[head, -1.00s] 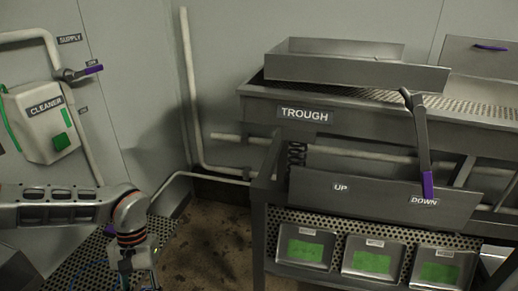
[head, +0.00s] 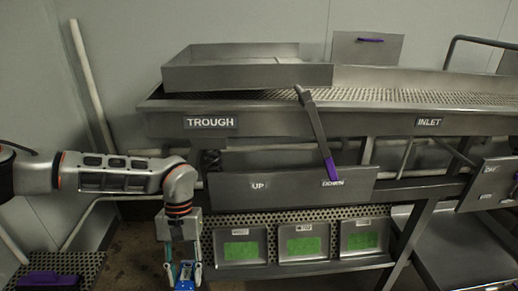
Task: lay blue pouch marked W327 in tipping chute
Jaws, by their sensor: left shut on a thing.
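My left gripper (head: 183,272) hangs pointing down at the bottom edge of the head view, shut on a blue thing (head: 185,284). Only the top of this blue thing shows, and no marking on it can be read; it looks like the blue pouch. A shallow open metal tray (head: 248,77), which looks like the tipping chute, sits on the left end of the perforated trough, above and to the right of my gripper. No pouch shows in the part of its inside that I see. My right gripper is not in view.
A lever (head: 318,132) with a purple grip hangs in front of the trough (head: 290,124), its grip by the DOWN label. Several small trays (head: 240,247) with green floors stand on a perforated shelf below. A panel (head: 490,184) juts out at the right.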

